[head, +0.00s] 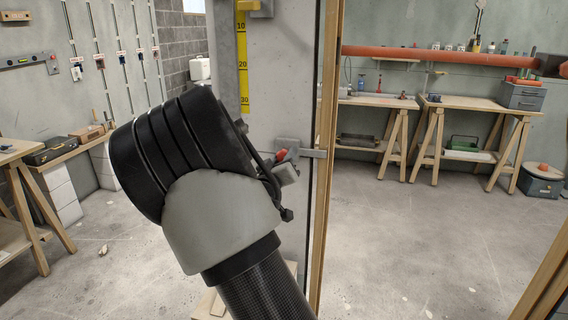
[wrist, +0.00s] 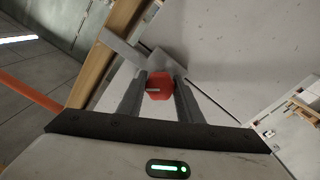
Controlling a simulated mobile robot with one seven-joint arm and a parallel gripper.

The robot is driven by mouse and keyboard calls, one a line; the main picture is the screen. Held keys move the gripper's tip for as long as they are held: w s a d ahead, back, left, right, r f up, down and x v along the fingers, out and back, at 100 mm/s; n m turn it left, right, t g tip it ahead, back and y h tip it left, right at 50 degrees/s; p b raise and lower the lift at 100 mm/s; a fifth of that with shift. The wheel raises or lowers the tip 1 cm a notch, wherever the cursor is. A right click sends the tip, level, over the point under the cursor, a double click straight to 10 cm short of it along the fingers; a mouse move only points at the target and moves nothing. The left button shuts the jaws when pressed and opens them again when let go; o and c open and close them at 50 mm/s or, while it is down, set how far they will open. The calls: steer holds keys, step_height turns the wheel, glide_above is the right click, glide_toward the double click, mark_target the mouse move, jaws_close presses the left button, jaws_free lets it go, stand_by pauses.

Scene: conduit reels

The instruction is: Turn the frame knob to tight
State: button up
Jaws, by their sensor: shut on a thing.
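The frame knob is a red knob (wrist: 159,86) with a pale mark on its face. It sits on a grey metal bracket on the panel's edge. In the wrist view my gripper (wrist: 160,90) has a finger on each side of the knob and is shut on it. In the head view a bit of the red knob (head: 281,154) shows beside the grey bracket (head: 300,150). My arm hides most of my gripper there. I cannot read any tight or loose marking.
A wooden post (head: 326,150) runs along the pale panel's edge (head: 285,75). A yellow scale (head: 243,62) is on the panel's left side. The floor (head: 420,245) at right is clear.

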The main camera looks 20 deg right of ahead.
steer(key=m+b, duration=0.2)
steer(key=m, duration=0.2)
steer(key=shift+f+m+b, duration=0.1)
steer(key=shift+m+b, duration=0.3)
steer(key=m+b, duration=0.1)
steer(key=m, duration=0.3)
steer(key=shift+m, duration=0.4)
steer(key=o, duration=1)
steer(key=shift+o, duration=0.2)
steer(key=shift+s+a, duration=0.1)
steer(key=p+v, duration=0.3)
steer(key=v, duration=1.4)
steer(key=shift+a+r, duration=0.25)
